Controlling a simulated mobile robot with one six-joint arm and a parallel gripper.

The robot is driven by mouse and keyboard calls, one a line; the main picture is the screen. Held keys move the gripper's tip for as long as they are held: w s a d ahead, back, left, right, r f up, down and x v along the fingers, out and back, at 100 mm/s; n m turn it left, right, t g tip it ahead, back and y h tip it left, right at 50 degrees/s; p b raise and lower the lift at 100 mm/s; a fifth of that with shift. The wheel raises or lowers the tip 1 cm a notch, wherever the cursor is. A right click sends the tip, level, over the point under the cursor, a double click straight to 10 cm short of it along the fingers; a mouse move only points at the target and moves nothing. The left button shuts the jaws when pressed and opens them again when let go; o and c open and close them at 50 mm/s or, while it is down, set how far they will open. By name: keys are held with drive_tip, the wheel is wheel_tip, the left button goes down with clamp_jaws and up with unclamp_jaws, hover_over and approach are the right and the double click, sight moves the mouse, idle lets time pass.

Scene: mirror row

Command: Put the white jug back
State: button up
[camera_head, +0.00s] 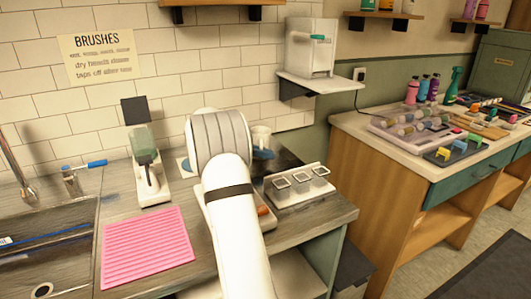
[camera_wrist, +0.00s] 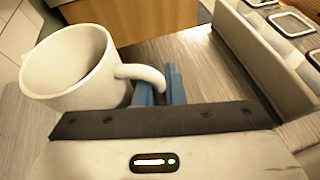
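The white jug (camera_wrist: 75,68) is at the left of the wrist view, its open rim facing up and left. Its handle reaches right, in between the two blue fingers of my gripper (camera_wrist: 159,84). The fingers are close together and appear shut on the handle. In the head view the jug (camera_head: 261,135) shows just right of my white arm, over the back of the counter. My arm hides most of my gripper there. I cannot tell whether the jug's base touches the counter.
A white rack with square pans (camera_head: 297,186) stands close on the right. A coffee grinder-like device (camera_head: 148,175), a pink ribbed mat (camera_head: 147,249) and a sink (camera_head: 45,250) are on the left. A shelf (camera_head: 318,83) with a white machine hangs above. A wooden cabinet (camera_head: 395,190) stands further right.

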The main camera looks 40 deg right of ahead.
drive_tip(key=o, duration=0.4)
drive_tip(key=shift+o, duration=0.2)
drive_tip(key=shift+r, duration=0.1)
drive_tip(key=p+v, duration=0.1)
drive_tip(key=v, duration=0.6)
drive_tip(key=shift+w+a+r, duration=0.1)
drive_tip(key=shift+w+a, duration=0.05)
drive_tip(key=shift+a, duration=0.05)
